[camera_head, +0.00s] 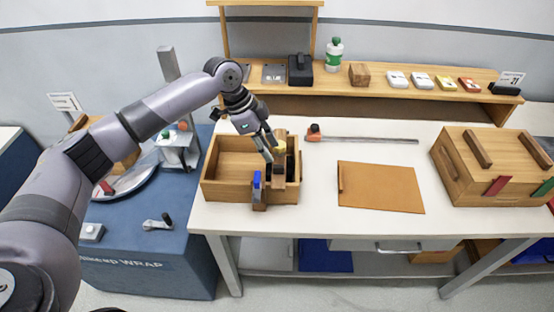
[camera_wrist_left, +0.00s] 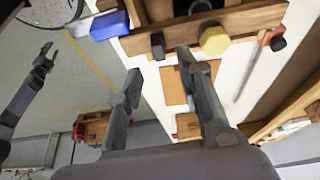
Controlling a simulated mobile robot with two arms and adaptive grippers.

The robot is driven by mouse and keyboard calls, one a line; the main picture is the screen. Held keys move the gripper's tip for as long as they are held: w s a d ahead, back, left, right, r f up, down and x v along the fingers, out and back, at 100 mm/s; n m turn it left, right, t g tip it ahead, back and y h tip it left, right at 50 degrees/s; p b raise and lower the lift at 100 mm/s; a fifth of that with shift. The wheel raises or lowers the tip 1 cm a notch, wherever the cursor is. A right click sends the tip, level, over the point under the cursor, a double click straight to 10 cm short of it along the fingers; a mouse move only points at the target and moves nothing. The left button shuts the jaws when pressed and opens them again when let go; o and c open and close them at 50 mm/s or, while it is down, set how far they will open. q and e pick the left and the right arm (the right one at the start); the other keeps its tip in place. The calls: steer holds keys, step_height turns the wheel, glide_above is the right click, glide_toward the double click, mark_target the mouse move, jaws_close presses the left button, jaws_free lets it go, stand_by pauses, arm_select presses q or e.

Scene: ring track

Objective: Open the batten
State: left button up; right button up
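A wooden batten (camera_head: 279,170) lies across the right part of an open wooden box (camera_head: 228,188) on the white table. A yellow knob (camera_head: 280,147) sits by its far end; it shows as a yellow hexagon in the left wrist view (camera_wrist_left: 214,40). A blue block (camera_head: 257,183) stands at the box's front, also in the left wrist view (camera_wrist_left: 110,25). My left gripper (camera_head: 270,147) is open and empty beside the batten and knob; its fingers (camera_wrist_left: 158,65) are apart in the wrist view. My right gripper (camera_wrist_left: 46,49) shows small there, fingers apart, away from the box.
A brown board (camera_head: 382,188) and a long bar with an orange end (camera_head: 362,140) lie right of the box. A lidded wooden crate (camera_head: 485,165) stands at the table's right. A shelf (camera_head: 380,91) with a green bottle (camera_head: 334,55) runs along the back. Bare tabletop lies between.

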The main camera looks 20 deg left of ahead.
mark_target(278, 166)
arm_select(q)
steer(key=x, duration=0.3)
steer(key=shift+s+d+f+p, duration=0.1)
steer(key=shift+d+p, duration=0.05)
steer(key=shift+p, duration=0.15)
steer(key=shift+x, duration=1.15)
steer(key=shift+d+f, duration=0.1)
steer(key=shift+f, duration=0.2)
steer(key=shift+d+f, duration=0.1)
steer(key=shift+f, duration=0.1)
arm_select(e)
steer(key=shift+w+r, duration=0.4)
steer(key=shift+r, duration=0.35)
arm_select(q)
steer(key=shift+c, duration=0.5)
arm_select(e)
steer(key=shift+w, duration=0.1)
arm_select(q)
steer(key=c, duration=0.4)
jaws_close()
arm_select(e)
steer(key=shift+w, duration=0.45)
